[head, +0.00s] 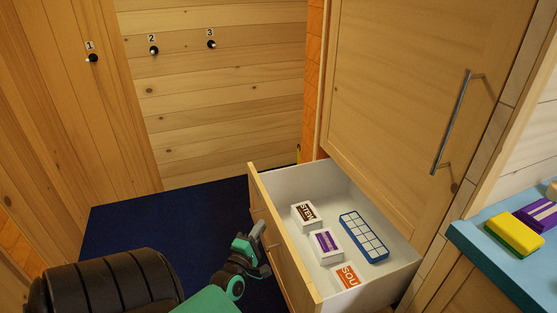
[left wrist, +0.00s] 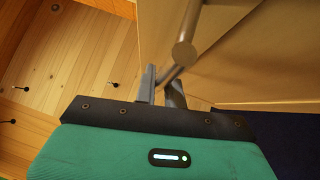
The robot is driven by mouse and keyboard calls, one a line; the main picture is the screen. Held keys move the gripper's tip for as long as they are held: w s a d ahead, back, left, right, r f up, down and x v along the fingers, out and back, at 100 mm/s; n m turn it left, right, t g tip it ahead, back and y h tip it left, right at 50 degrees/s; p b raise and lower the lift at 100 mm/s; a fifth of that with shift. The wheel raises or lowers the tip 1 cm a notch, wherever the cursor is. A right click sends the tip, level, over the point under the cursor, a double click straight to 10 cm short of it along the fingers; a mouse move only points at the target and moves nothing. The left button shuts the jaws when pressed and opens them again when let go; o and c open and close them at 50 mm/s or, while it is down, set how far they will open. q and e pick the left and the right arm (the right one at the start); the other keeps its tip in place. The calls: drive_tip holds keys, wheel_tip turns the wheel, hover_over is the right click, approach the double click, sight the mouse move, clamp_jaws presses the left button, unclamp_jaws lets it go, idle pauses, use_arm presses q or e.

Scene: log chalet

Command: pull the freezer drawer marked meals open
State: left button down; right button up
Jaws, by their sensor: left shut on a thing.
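A pale wooden drawer (head: 293,268) stands pulled out below a tall wooden door, its white inside showing. No "meals" mark can be read on it from here. Inside lie a box marked STEW (head: 306,216), a white box with a purple label (head: 326,245), an orange-labelled box reading SOU (head: 347,276) and a blue ice-cube tray (head: 363,237). My left gripper (head: 262,240) is at the outer face of the drawer front. In the left wrist view its fingers (left wrist: 163,82) are shut on the metal bar handle (left wrist: 184,56). My right gripper is not in view.
A tall door with a long metal handle (head: 457,120) is above the drawer. Numbered black pegs (head: 153,50) are on the log wall. Dark blue floor (head: 150,228) lies clear left of the drawer.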

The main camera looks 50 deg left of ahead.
use_arm(q)
drive_tip(key=s+a, duration=0.3)
drive_tip(key=s, duration=0.4)
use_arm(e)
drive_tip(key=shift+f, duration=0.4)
use_arm(q)
drive_tip(key=shift+s, duration=0.1)
drive_tip(key=c, duration=1.5)
unclamp_jaws()
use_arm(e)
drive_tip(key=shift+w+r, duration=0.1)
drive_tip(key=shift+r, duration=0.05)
use_arm(q)
drive_tip(key=v, duration=1.3)
drive_tip(key=shift+s+d, duration=0.2)
drive_tip(key=shift+s, duration=0.15)
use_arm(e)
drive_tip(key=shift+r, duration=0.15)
